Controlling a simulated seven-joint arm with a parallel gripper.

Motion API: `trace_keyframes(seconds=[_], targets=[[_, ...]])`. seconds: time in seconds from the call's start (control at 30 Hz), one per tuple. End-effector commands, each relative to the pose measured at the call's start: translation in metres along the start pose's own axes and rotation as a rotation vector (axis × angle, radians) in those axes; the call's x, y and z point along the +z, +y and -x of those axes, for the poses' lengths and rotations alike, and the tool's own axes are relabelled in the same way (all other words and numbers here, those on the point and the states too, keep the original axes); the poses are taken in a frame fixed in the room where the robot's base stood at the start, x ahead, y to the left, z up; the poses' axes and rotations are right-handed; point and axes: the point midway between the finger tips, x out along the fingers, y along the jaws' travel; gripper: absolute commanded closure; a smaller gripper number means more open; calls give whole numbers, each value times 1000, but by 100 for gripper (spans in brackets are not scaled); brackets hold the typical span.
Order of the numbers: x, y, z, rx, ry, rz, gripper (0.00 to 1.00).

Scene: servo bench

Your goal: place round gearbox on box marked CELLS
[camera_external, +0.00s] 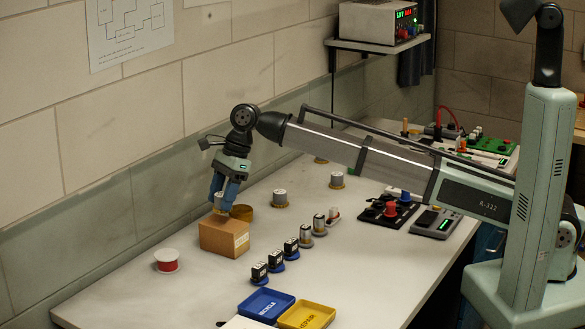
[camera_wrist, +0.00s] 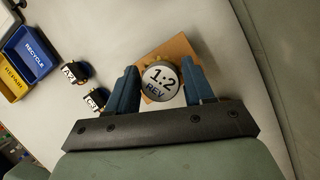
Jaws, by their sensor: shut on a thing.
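My gripper (camera_external: 221,205) points down over the brown cardboard box (camera_external: 224,240). Its blue fingers are shut on the round gearbox, which has a white top reading "1:2 REV" in the wrist view (camera_wrist: 160,82). In the outside view the fingers mostly hide the gearbox; its lower part (camera_external: 220,211) shows at the box's top. I cannot tell whether it touches the box. The box also shows beneath the gearbox in the wrist view (camera_wrist: 177,50). A small label on the box's side is too small to read.
A brass-coloured round piece (camera_external: 241,212) stands close behind the box. Several servos, including a black one (camera_external: 259,273), form a row at right. Blue (camera_external: 265,304) and yellow (camera_external: 306,315) trays lie in front.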

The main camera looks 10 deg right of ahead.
Motion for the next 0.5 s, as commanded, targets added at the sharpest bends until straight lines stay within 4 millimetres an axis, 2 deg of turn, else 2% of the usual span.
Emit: trace_keyframes(seconds=[0.3,0.5], targets=[[-13,0,-31,1,1,-1,81],[-13,0,-32,0,0,0,81]])
